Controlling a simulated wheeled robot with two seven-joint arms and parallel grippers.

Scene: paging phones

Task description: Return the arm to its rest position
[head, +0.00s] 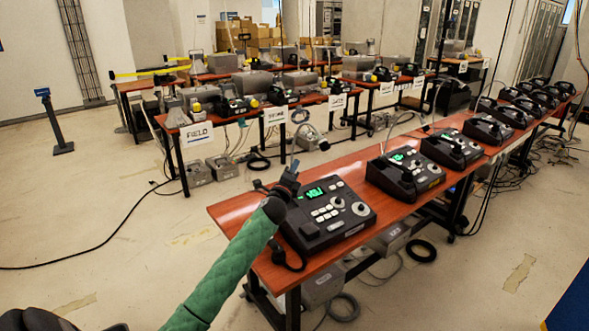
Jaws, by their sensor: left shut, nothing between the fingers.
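My left arm (225,272), in a green sleeve, reaches up from the bottom of the head view. My left gripper (287,178) is shut and empty at the near left end of the long table. It is over the back left corner of the nearest black paging phone (325,212), which has a green lit screen and pale buttons. I cannot tell whether the gripper touches the phone. A cord hangs from the phone's left side. My right gripper is not in view.
More phones (405,170) stand in a row along the red-brown table (234,211). Other tables with grey boxes and signs such as FIELD (196,133) stand behind. Cables (345,305) lie under the near table. A post (56,122) stands at left. The left floor is mostly open.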

